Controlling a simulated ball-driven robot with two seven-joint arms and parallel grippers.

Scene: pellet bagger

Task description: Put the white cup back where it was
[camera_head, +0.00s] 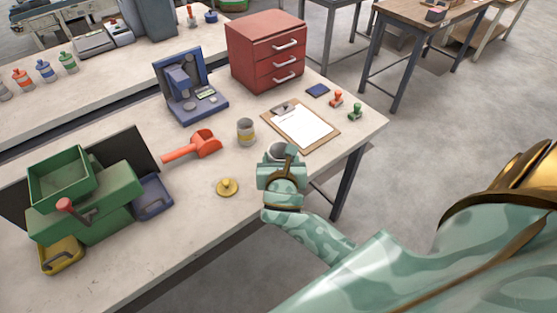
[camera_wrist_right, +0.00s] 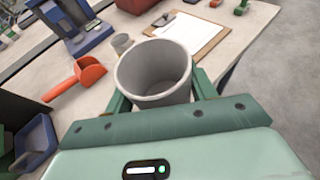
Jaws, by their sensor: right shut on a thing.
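The white cup (camera_wrist_right: 153,78) looks pale grey, is upright and empty inside, and sits between the fingers of my right gripper (camera_wrist_right: 155,95). In the head view my right gripper (camera_head: 281,168) is shut on the cup (camera_head: 277,149), near the front edge of the table. Only the cup's rim shows there; the hand hides the rest. I cannot tell how far the cup is above the tabletop. My left gripper is not in view.
A grey pot with a yellow band (camera_head: 246,132) stands just beyond the cup, with a clipboard (camera_head: 301,125) to its right. A red scoop (camera_head: 205,144) and a yellow knobbed disc (camera_head: 227,187) lie left. A green machine (camera_head: 92,200) stands far left. Bare tabletop (camera_head: 200,225) shows in front.

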